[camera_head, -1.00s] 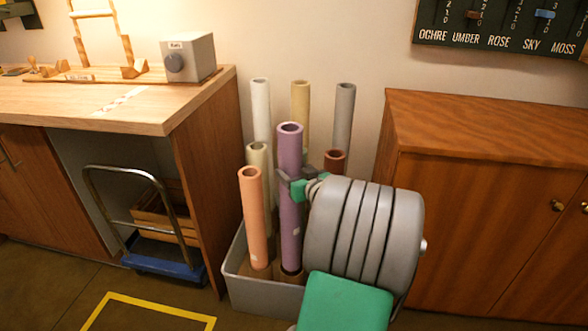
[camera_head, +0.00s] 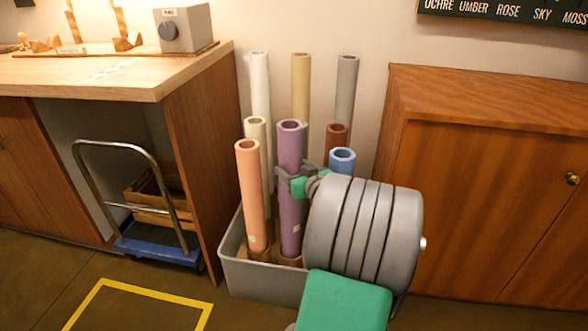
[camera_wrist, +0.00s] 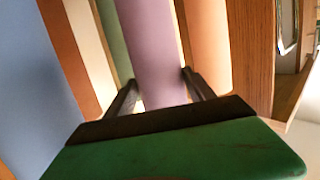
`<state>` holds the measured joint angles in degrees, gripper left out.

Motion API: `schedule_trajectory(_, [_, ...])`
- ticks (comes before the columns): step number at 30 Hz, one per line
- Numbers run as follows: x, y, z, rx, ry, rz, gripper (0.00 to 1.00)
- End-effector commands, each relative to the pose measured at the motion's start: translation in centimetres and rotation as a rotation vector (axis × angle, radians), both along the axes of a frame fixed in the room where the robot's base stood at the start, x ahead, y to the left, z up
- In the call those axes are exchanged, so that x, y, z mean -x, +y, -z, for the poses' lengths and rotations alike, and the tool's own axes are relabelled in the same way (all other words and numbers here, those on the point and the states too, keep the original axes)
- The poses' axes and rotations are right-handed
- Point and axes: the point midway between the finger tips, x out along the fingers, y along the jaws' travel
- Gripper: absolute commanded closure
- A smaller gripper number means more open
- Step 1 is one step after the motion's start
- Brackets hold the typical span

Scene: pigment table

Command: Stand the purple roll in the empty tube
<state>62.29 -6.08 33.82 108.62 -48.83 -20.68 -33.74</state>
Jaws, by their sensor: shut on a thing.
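The purple roll (camera_head: 290,210) stands nearly upright over the grey bin (camera_head: 262,281), toward its front. Its lower end meets a short brown tube (camera_head: 291,261) and seems to sit inside its mouth; how deep is hard to tell. My gripper (camera_head: 287,179) is shut around the roll in its upper half. In the wrist view the purple roll (camera_wrist: 151,55) runs between the two dark fingers (camera_wrist: 160,95).
An orange roll (camera_head: 251,195) stands close on the left, a blue roll (camera_head: 343,158) right, and a brown-red roll (camera_head: 337,136) behind. Cream, white, yellow and grey rolls stand further back. A wooden cabinet (camera_head: 470,190) is right; a bench (camera_head: 110,75) and trolley (camera_head: 160,245) are left.

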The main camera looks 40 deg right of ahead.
Motion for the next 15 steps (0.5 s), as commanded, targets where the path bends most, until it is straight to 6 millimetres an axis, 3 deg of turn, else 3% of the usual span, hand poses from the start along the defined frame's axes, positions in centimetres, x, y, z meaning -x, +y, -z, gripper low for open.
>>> schedule_trajectory(4, [-0.04, -0.04, 1.04, 0.003, -0.004, 0.0, 1.0])
schedule_trajectory(14, [-0.04, -0.04, 1.08, 0.003, -0.004, 0.0, 1.0])
schedule_trajectory(15, [-0.04, -0.04, 1.09, 0.003, -0.004, 0.0, 0.35])
